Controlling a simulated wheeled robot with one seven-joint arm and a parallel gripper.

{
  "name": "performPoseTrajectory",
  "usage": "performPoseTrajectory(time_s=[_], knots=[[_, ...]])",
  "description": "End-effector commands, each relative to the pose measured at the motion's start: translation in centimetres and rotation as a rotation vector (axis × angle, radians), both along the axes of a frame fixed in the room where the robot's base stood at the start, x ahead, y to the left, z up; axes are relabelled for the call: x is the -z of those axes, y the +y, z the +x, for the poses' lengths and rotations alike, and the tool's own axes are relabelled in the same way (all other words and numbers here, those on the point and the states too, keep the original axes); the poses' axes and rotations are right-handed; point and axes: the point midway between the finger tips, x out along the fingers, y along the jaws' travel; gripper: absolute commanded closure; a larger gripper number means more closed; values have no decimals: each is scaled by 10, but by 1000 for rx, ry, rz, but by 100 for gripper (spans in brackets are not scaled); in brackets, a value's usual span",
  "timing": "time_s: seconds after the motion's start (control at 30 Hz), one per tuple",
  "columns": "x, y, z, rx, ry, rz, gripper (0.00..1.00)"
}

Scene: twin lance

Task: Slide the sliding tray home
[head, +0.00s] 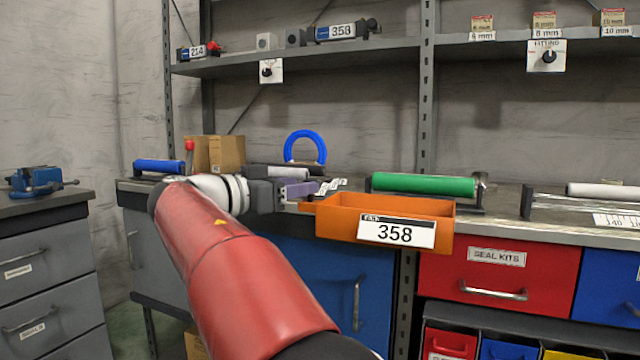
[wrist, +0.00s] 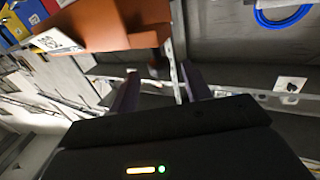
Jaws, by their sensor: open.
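The orange sliding tray (head: 345,225), with a white label reading 358 (head: 397,231), sits at the bench's front edge and sticks out past it. The tray also shows at the upper left of the wrist view (wrist: 105,25). My gripper (head: 318,192) is at the tray's left end, with its fingers apart. In the wrist view, the open fingers (wrist: 160,72) point toward the tray's near side, and a small dark part lies between them. I cannot tell whether a finger touches the tray. The tray's inside is mostly hidden.
A green roller (head: 423,184) lies behind the tray, and a blue ring (head: 305,146) stands behind my gripper. A red SEAL KITS drawer (head: 497,275) is below right. A shelf (head: 390,47) runs above. A blue vise (head: 38,181) stands on the left cabinet.

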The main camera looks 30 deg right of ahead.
Motion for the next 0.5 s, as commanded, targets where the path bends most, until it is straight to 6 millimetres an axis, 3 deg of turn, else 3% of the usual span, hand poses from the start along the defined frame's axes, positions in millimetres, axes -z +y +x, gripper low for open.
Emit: performPoseTrajectory(time_s=[0.2, 0.5], knots=[[-1, -37, 7, 4, 1, 0, 52], [0, -58, 12, 1, 1, 2, 52]])
